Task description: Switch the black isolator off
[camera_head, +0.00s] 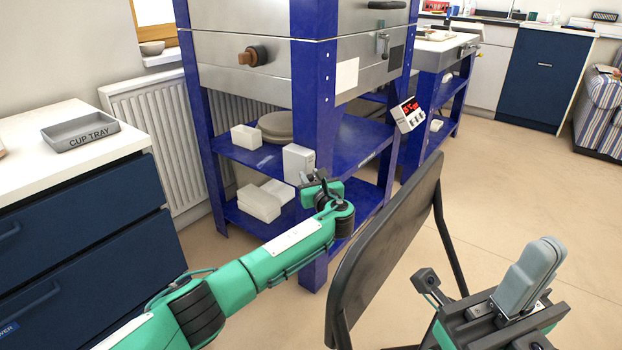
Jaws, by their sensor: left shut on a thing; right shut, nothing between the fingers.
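A small pale switch box (297,160) is mounted on the front blue post of the kiln stand, which looks like the isolator's housing. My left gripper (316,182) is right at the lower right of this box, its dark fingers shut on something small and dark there. That appears to be the black isolator's handle, but the fingers hide it, so I cannot tell which way it is turned. My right gripper (532,272) is at the lower right, far from the box, with its grey fingers shut together and empty.
The steel kiln (260,55) sits on a blue stand with shelves holding pale blocks (259,203). A dark chair back (385,250) stands between my two arms. A controller with a red display (409,114) hangs at the stand's right. A cup tray (80,131) lies on the left counter.

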